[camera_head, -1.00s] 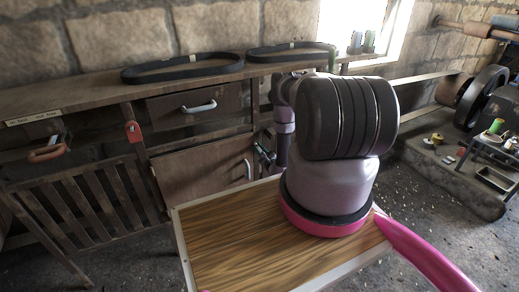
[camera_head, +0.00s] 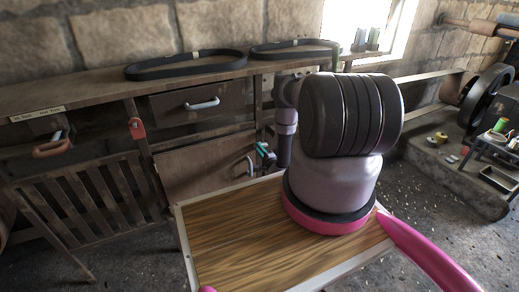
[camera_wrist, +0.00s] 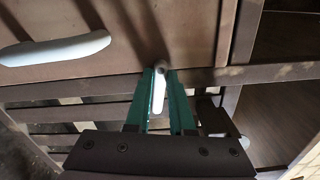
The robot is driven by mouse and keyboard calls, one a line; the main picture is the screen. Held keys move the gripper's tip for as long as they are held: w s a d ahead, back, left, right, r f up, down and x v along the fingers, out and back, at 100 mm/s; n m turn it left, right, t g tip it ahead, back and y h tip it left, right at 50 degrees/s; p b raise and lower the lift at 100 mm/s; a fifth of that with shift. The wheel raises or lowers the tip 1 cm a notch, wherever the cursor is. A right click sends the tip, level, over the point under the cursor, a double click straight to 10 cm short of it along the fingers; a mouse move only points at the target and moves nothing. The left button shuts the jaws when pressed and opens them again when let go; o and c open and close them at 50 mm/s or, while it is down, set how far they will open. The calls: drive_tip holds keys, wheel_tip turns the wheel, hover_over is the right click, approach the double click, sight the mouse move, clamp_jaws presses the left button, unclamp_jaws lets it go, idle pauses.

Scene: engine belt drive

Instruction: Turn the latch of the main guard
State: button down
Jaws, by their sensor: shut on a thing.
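My gripper (camera_wrist: 160,82) has green fingers, shut on a small pale lever (camera_wrist: 158,88) with a grey round end, by a dark wooden rail. This lever seems to be the latch, but the fingers and palm hide part of it. In the head view my gripper (camera_head: 264,151) shows as a small teal shape beside the brown lower door (camera_head: 205,168). The lever cannot be made out there. The main guard cannot be told for certain; dark slats (camera_wrist: 75,118) show below the rail in the wrist view.
A pale handle (camera_wrist: 55,48) on a brown panel lies left of the fingers. A white-handled drawer (camera_head: 197,104) sits under the bench, which carries two black belts (camera_head: 185,66). A red tag (camera_head: 136,129) hangs on a post. A slatted panel (camera_head: 80,205) stands at left.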

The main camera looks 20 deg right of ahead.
drive_tip(key=shift+f+n, duration=0.15)
drive_tip(key=shift+n, duration=0.65)
drive_tip(key=c, duration=0.8)
unclamp_jaws()
drive_tip(key=shift+s, duration=0.1)
drive_tip(key=s, duration=1)
drive_tip(key=shift+s+d, duration=0.15)
drive_tip(key=shift+s, duration=0.2)
drive_tip(key=shift+s+f, duration=0.1)
